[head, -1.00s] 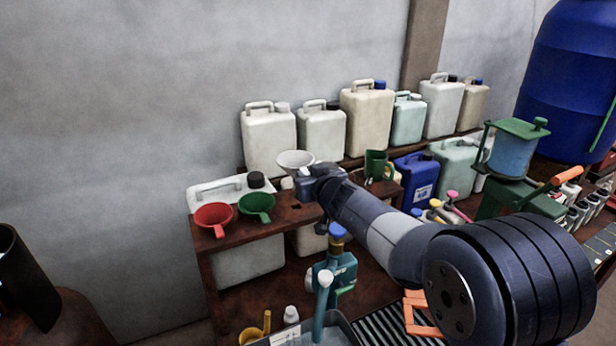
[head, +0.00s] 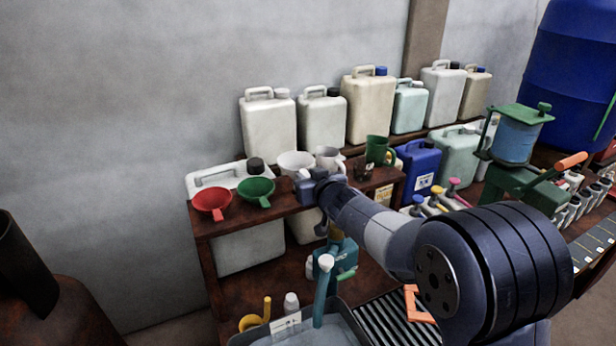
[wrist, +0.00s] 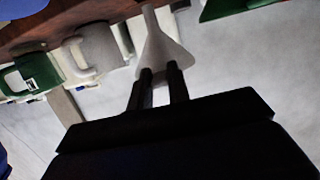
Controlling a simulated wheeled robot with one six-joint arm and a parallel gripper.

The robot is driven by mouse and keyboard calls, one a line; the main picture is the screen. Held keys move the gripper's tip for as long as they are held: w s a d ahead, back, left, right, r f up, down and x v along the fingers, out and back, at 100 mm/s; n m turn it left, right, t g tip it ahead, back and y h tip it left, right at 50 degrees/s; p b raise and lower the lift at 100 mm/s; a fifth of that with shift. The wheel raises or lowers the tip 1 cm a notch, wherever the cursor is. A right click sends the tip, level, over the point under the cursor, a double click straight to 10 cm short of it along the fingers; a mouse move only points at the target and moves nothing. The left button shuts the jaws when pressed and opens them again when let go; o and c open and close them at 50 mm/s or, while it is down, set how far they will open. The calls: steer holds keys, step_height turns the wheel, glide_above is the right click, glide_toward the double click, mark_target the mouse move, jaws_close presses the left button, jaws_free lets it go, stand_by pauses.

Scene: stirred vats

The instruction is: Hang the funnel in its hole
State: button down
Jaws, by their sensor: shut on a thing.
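The white funnel (head: 296,163) is at the rack board's front edge, right of the green funnel, its bowl upright. My gripper (head: 308,184) is shut on it. In the wrist view the white funnel (wrist: 164,50) sits between my two fingers (wrist: 158,84), and its narrow spout points toward the brown board (wrist: 60,22). The hole in the board is hidden behind my gripper and the funnel. I cannot tell whether the spout is in it. The red funnel (head: 212,203) and green funnel (head: 256,191) hang in the rack board (head: 235,222) to the left.
A white mug (head: 329,158), a small dark cup (head: 365,171) and a green mug (head: 378,150) stand close to the right on the board. White jugs (head: 268,125) line the shelf behind. A teal pump-like device (head: 338,262) stands below my gripper.

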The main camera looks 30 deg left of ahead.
steer(key=shift+f+b, duration=1.5)
steer(key=shift+f, duration=0.55)
steer(key=shift+f+b, duration=0.3)
steer(key=shift+f, duration=0.15)
steer(key=c, duration=1.3)
jaws_free()
steer(key=shift+o, duration=0.2)
steer(key=shift+r, duration=0.1)
step_height(320, 180, up, 10)
steer(key=p, duration=0.6)
step_height(320, 180, down, 10)
steer(key=b, duration=0.5)
steer(key=shift+b, duration=0.35)
